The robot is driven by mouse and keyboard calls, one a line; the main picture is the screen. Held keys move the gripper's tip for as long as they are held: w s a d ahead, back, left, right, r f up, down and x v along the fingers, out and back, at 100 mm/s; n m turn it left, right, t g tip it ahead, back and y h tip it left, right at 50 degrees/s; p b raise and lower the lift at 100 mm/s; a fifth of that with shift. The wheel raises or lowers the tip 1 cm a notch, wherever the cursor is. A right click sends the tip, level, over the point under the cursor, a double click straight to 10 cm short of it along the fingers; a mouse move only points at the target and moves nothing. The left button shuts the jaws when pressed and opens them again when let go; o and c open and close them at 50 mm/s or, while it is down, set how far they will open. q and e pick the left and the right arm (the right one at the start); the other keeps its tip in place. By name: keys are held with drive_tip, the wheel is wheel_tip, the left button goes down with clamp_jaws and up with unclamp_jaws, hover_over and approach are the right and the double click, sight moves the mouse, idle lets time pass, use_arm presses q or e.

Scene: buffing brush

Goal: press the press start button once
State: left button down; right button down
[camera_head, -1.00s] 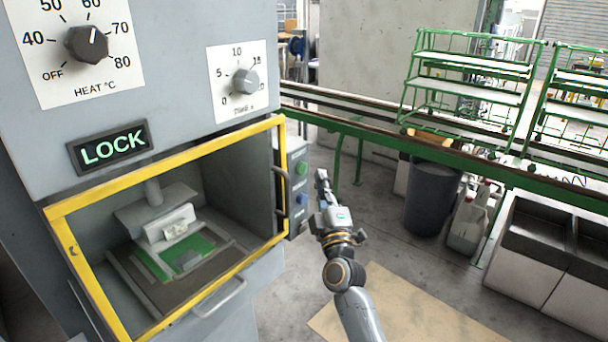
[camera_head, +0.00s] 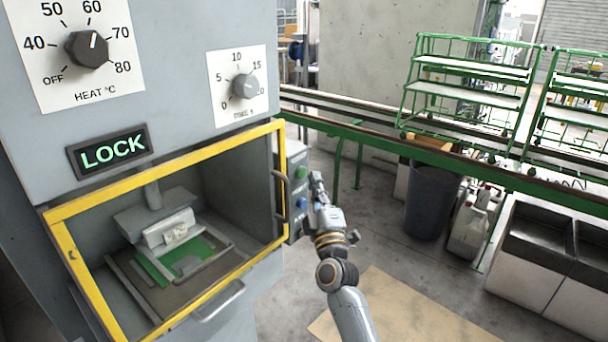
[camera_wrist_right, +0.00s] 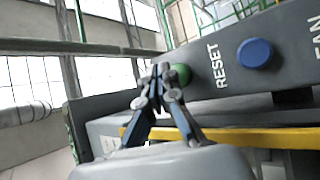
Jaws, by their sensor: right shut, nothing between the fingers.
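The grey control box (camera_head: 292,190) is on the right side of the press. It carries a green button (camera_head: 301,172) above a blue button (camera_head: 302,202). In the right wrist view the green button (camera_wrist_right: 183,74) is partly hidden behind the fingertips, and no label for it can be read. The blue button (camera_wrist_right: 254,53) there has the word RESET beside it. My right gripper (camera_head: 316,178) is shut and empty, its tips just right of the green button in the head view. In the wrist view the gripper (camera_wrist_right: 160,72) overlaps the button's edge; contact cannot be told. My left gripper is out of view.
The press has a yellow-framed window (camera_head: 165,200), a door handle (camera_head: 280,195), a lit LOCK sign (camera_head: 112,151) and two dials (camera_head: 87,48) (camera_head: 244,87). A green rail (camera_head: 400,143) runs behind the gripper. A grey bin (camera_head: 430,200) stands to the right.

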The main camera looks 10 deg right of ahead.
drive_tip(key=shift+w+a, duration=0.1)
drive_tip(key=shift+w, duration=0.05)
idle(0.6)
drive_tip(key=shift+w+a, duration=0.2)
drive_tip(key=shift+w+a, duration=0.3)
drive_tip(key=shift+w, duration=0.1)
idle(0.9)
idle(0.3)
drive_tip(key=shift+s+d+p, duration=0.55)
drive_tip(key=shift+s+p, duration=0.2)
drive_tip(key=shift+p, duration=0.05)
